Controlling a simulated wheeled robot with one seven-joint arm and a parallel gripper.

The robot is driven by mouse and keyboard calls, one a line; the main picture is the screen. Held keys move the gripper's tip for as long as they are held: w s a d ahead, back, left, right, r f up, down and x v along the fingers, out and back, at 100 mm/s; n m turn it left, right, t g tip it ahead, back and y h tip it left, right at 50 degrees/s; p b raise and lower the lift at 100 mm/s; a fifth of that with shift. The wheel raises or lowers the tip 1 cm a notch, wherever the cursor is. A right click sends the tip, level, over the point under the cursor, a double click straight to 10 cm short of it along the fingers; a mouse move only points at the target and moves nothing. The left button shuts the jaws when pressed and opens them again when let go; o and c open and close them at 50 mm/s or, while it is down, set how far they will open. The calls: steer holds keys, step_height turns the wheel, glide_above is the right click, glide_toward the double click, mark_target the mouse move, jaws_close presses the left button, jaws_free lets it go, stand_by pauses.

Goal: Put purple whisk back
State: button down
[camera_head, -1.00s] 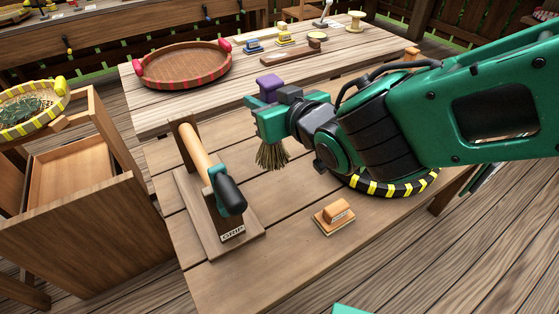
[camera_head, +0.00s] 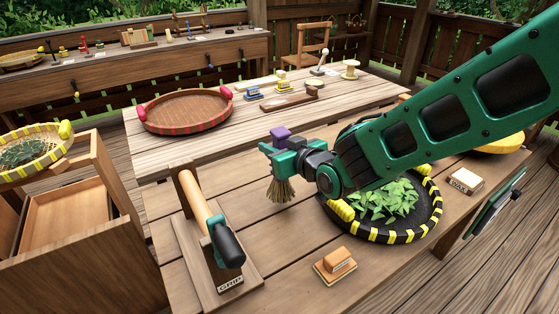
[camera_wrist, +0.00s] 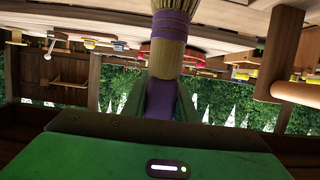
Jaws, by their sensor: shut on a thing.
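The purple whisk (camera_head: 281,188) has a purple handle and straw bristles. My gripper (camera_head: 283,157) is shut on its purple handle, with the purple end showing above the jaws and the bristles hanging down. The whisk is above the wooden table, left of the black pan. In the wrist view the whisk (camera_wrist: 168,40) stands between my gripper's fingers (camera_wrist: 160,98), with purple bands around the straw. Part of the handle is hidden by the jaws.
A black pan with yellow stripes (camera_head: 384,236) holds green leaves. A wooden stand labelled GRIP (camera_head: 250,280) carries a rod at the left. A small wooden block (camera_head: 337,262) lies in front. A red-rimmed round tray (camera_head: 185,108) is behind. A block labelled WAX (camera_head: 464,181) lies right.

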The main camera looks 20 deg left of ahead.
steer(key=shift+w+f, duration=0.3)
steer(key=shift+w, duration=0.15)
steer(key=shift+f, duration=1.95)
steer(key=c, duration=1.4)
jaws_free()
steer(key=shift+f, duration=0.1)
steer(key=shift+c, duration=0.2)
steer(key=v, duration=1.2)
